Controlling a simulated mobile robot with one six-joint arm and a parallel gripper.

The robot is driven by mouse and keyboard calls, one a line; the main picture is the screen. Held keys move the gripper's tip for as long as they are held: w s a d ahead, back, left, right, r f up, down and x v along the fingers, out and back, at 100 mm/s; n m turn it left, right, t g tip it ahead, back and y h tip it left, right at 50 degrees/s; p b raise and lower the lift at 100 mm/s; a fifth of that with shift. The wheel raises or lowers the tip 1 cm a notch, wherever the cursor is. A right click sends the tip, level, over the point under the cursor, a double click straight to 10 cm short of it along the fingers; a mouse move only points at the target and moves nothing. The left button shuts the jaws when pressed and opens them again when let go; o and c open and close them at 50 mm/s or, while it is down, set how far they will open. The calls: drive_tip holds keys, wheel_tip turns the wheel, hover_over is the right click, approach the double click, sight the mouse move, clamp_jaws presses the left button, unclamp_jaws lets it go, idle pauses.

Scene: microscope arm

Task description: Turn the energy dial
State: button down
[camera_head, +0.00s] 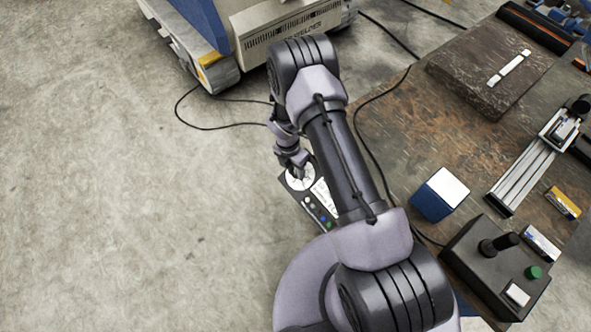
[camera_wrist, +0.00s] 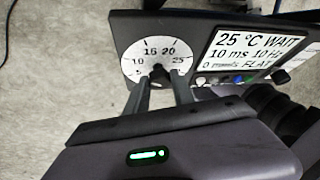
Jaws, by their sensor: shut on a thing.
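The energy dial is a white round face with black numbers on a dark control panel. In the wrist view the dial (camera_wrist: 152,60) shows 5, 10, 15, 20 and 25 around its upper part. My gripper (camera_wrist: 159,78) reaches the dial's centre, with its two fingers closed on the dark knob there; the fingers hide most of the knob and the lower face. In the head view the dial (camera_head: 301,178) is partly covered by my gripper (camera_head: 297,172). The control panel (camera_wrist: 122,22) also carries a white display reading 25 °C WAIT, 10 ms, 10 Hz.
Coloured buttons (camera_head: 322,219) line the panel beside the display. A worn table (camera_head: 400,130) at the right holds a blue-white box (camera_head: 440,193), a joystick box (camera_head: 497,265) and a metal rail (camera_head: 522,174). A welder cart (camera_head: 290,25) stands behind. Cables cross the floor; the left floor is clear.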

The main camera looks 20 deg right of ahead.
drive_tip(key=m, duration=0.1)
drive_tip(key=m+t, duration=0.1)
drive_tip(key=shift+s+d+m+t+y, duration=0.1)
drive_tip(key=shift+s+m+t+y, duration=0.05)
drive_tip(key=shift+m+t+y, duration=0.2)
drive_tip(key=shift+f+m+t+b, duration=0.25)
drive_tip(key=shift+m+t+b, duration=0.1)
drive_tip(key=shift+m+b, duration=0.3)
drive_tip(key=shift+f+y+b, duration=0.25)
drive_tip(key=shift+b, duration=0.85)
drive_tip(key=shift+m+t+b, duration=0.3)
drive_tip(key=shift+m+b, duration=0.2)
drive_tip(key=shift+b, duration=0.6)
drive_tip(key=m+b, duration=0.1)
drive_tip(key=b, duration=0.3)
drive_tip(key=shift+s+r+t, duration=0.1)
drive_tip(key=shift+r+t, duration=0.1)
drive_tip(key=shift+t, duration=0.1)
drive_tip(key=shift+r+b, duration=0.15)
drive_tip(key=shift+b, duration=0.4)
drive_tip(key=shift+r, duration=0.1)
